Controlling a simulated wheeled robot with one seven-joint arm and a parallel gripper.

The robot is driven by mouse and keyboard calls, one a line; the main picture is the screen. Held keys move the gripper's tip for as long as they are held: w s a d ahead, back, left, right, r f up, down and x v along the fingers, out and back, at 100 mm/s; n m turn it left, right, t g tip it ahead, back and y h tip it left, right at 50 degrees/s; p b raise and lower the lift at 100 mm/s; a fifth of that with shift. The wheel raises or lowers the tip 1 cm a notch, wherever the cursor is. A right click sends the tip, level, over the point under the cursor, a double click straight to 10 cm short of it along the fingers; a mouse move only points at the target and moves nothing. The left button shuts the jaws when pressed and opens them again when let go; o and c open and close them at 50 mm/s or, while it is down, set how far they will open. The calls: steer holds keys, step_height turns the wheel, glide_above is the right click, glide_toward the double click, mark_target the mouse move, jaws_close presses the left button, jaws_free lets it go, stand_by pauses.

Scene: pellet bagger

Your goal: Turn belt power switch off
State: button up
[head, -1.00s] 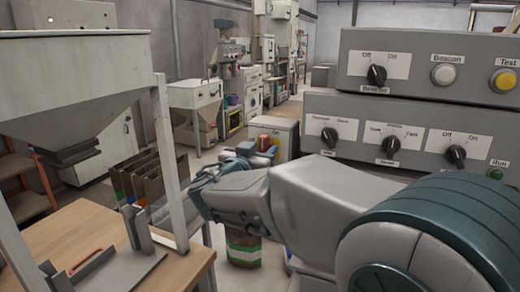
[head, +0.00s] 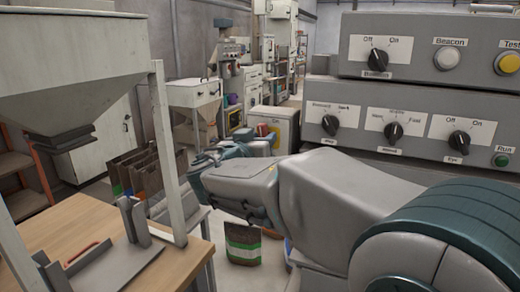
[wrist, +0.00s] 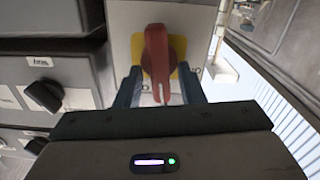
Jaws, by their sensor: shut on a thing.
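The belt power switch is a red rotary handle (wrist: 156,50) on a yellow plate, on the front of a light box (wrist: 120,22). In the wrist view the handle points up and down the picture, with partly hidden lettering beside the plate. My gripper (wrist: 160,82) has one finger on each side of the handle and is shut on it. In the head view the box (head: 285,124) stands beyond my arm, and my gripper (head: 262,143) is at its front. The switch is small there and mostly hidden by the gripper.
A grey control panel (head: 350,92) with several black knobs stands close on the right. A hopper (head: 75,65) and a wooden table (head: 75,225) are on the left. A bag with a green band (head: 243,243) stands below my arm.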

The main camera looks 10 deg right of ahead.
steer(key=shift+w+a+f+n+b, duration=0.1)
steer(key=shift+n+b, duration=1.2)
steer(key=shift+n, duration=1.45)
steer(key=shift+w+a+f+n+b, duration=0.15)
steer(key=shift+n+b, duration=1.1)
steer(key=shift+n, duration=1.45)
steer(key=shift+s+a+f+n+b, duration=0.1)
steer(key=shift+n+b, duration=1.2)
steer(key=shift+n, duration=1.45)
steer(key=o, duration=0.6)
steer(key=p+v, duration=0.1)
steer(key=v, duration=1.2)
steer(key=shift+s+a, duration=0.25)
steer(key=shift+s, duration=0.05)
